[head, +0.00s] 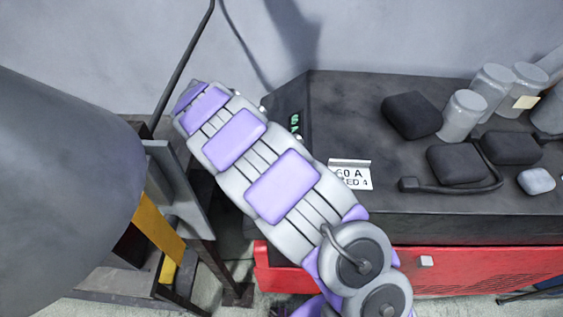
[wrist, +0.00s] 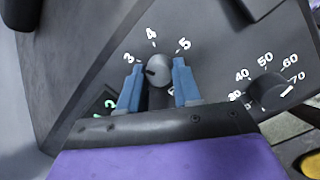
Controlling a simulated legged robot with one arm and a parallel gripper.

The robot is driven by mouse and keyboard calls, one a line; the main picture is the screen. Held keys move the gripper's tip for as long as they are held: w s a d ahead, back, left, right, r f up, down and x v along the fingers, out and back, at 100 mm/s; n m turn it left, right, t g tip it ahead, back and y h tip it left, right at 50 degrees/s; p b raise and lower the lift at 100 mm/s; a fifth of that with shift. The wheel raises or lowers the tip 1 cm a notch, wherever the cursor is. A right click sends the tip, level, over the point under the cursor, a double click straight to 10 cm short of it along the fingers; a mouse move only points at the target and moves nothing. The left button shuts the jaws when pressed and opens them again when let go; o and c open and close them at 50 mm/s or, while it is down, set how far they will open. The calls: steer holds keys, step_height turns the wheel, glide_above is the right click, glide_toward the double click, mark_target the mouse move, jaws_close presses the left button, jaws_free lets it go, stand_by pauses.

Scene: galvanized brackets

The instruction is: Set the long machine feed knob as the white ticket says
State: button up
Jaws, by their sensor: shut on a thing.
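The white ticket (head: 350,176) stands on the long machine's dark top (head: 340,105) in the head view. It reads "60 A" and, partly covered by my arm, "…ED 4". In the wrist view my gripper (wrist: 158,66) has its two blue fingers on either side of a small round grey knob (wrist: 161,70) and is shut on it. The numbers 2 to 6 surround this knob. A dark mark on its left side points left, nearest the 3; the exact setting is hard to tell. In the head view my arm hides the fingers and knob.
A second, darker knob (wrist: 268,91) with a scale including 40, 50 and 70 sits to the right, its white mark near 70. Dark blocks (head: 410,115) and grey cylinders (head: 464,115) stand on the machine. A dark stand (head: 185,230) is at left.

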steer(key=m+b, duration=0.1)
steer(key=m, duration=0.2)
steer(key=m+g+b, duration=0.1)
steer(key=m+b, duration=0.1)
steer(key=m, duration=0.1)
steer(key=shift+d+f, duration=0.1)
steer(key=shift+f, duration=0.1)
steer(key=shift+m+g+y+b, duration=0.35)
steer(key=shift+m+b, duration=0.95)
steer(key=shift+m, duration=0.9)
steer(key=o, duration=1.1)
steer(key=shift+r, duration=0.1)
steer(key=shift+c, duration=0.2)
steer(key=shift+r, duration=0.1)
